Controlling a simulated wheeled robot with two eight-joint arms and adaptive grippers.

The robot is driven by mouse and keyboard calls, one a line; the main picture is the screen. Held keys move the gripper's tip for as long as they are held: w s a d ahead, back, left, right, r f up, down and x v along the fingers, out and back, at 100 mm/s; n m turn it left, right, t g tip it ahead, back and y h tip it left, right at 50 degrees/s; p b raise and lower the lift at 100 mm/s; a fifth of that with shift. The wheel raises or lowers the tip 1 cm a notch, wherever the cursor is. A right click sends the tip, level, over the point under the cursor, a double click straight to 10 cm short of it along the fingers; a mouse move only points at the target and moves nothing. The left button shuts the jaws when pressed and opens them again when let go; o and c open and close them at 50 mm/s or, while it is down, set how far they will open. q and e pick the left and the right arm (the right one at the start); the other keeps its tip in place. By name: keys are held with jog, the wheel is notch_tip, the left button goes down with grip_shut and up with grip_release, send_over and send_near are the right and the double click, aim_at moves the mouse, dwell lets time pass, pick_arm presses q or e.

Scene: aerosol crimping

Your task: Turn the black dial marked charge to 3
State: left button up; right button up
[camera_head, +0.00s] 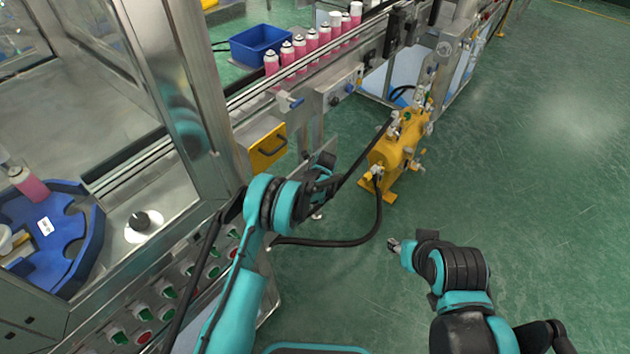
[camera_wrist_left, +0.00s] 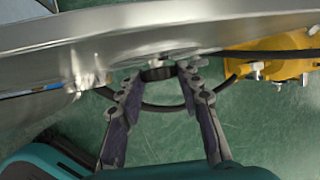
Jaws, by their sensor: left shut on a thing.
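In the left wrist view, a short black round dial (camera_wrist_left: 158,74) sits at the edge of a metal machine panel (camera_wrist_left: 150,30). The fingertips of my left gripper (camera_wrist_left: 160,78) are on either side of it, shut on it. No mark or number on the dial is readable. In the head view my left gripper (camera_head: 322,172) is against the front of the machine, and the dial there is hidden behind the arm. My right gripper (camera_head: 397,246) hangs over the green floor, away from the machine; its fingers are too small to judge.
Another black knob (camera_head: 141,220) stands on the machine top beside a blue curved holder (camera_head: 88,238). Red and green buttons (camera_head: 168,291) line the front panel. A yellow pump (camera_head: 398,150) with a black hose stands on the floor. Pink cans (camera_head: 299,46) stand on the conveyor by a blue bin (camera_head: 260,43).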

pick_arm(q)
jog(key=shift+s+a+f+n+t+h, duration=0.15)
jog(key=shift+n+t+h, duration=0.1)
jog(key=shift+t+h, duration=0.5)
jog(key=shift+s+n+t+h, duration=0.1)
jog(key=shift+n+t+h, duration=0.25)
jog(key=shift+t, duration=0.6)
jog(key=o, duration=1.2)
jog(key=shift+c, duration=0.2)
jog(key=v, duration=1.2)
jog(key=shift+a+f, duration=0.1)
